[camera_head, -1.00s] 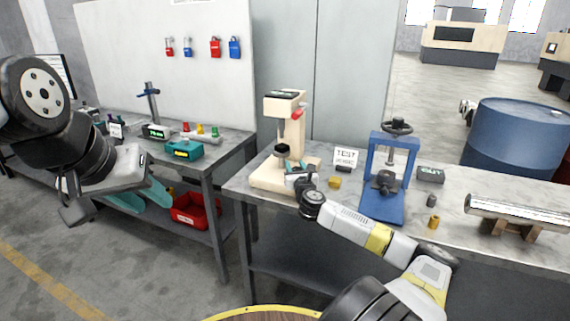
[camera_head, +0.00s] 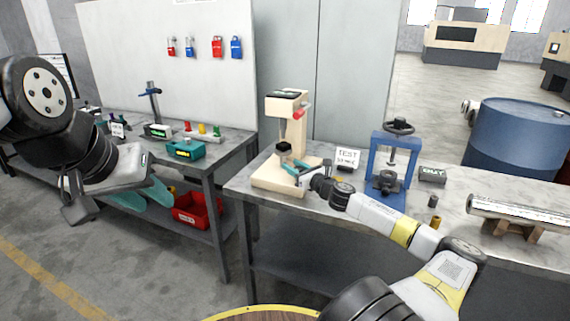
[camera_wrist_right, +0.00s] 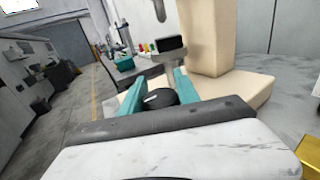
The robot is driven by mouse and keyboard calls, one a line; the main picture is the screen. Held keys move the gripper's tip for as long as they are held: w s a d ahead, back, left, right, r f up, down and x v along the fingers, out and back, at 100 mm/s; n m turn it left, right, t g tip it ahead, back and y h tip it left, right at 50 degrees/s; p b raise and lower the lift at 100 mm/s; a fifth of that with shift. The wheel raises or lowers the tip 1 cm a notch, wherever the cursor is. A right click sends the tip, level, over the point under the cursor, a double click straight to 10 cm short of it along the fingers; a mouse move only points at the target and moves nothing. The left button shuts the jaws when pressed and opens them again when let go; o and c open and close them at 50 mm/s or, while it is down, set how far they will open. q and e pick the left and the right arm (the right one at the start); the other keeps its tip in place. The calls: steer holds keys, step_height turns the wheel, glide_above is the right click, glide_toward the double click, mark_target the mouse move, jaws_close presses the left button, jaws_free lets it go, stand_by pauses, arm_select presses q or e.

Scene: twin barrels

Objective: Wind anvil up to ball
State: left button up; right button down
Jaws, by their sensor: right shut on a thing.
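The cream tester (camera_head: 296,125) stands on the right bench, with a metal spindle (camera_wrist_right: 160,9) hanging from its head. The ball at its tip is too small to make out. Below it is a dark block-like anvil top (camera_head: 284,147), also in the right wrist view (camera_wrist_right: 168,45); a gap shows between them there. My right gripper (camera_wrist_right: 157,92) is shut on a dark round handwheel (camera_wrist_right: 160,98) with a white mark, under the anvil. In the head view my right gripper (camera_head: 296,168) partly hides the tester's base. My left gripper (camera_head: 140,198) is open and empty, far left.
A blue press (camera_head: 392,165), a grey display box (camera_head: 432,174) and a white sign (camera_head: 347,158) stand right of the tester. A yellow block (camera_wrist_right: 311,156) lies close to my right gripper. A metal cylinder (camera_head: 515,209) rests on a wooden cradle farther right.

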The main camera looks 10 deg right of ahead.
steer(key=n+g+y, duration=0.4)
steer(key=y, duration=0.1)
steer(key=a+n+g+y, duration=0.1)
steer(key=n+g+y, duration=0.1)
steer(key=shift+s+n+g, duration=0.3)
steer(key=shift+s, duration=0.1)
steer(key=shift+s+a+n+g+y, duration=0.1)
steer(key=shift+s+n+g+y, duration=0.1)
steer(key=shift+n+g+y, duration=0.7)
steer(key=shift+s+a+n+g+y, duration=0.1)
steer(key=shift+s+n+g, duration=0.3)
steer(key=shift+g, duration=0.95)
steer(key=shift+s+a+n+g+y, duration=0.1)
steer(key=shift+n+g+y, duration=0.4)
steer(key=shift+n+g, duration=0.55)
steer(key=shift+f, duration=0.1)
steer(key=c, duration=0.9)
jaws_free()
steer(key=shift+r, duration=0.45)
step_height(320, 180, up, 3)
steer(key=shift+g, duration=0.4)
steer(key=s+a+r, duration=0.1)
steer(key=s+a, duration=0.3)
steer(key=s, duration=1.1)
steer(key=shift+s, duration=0.3)
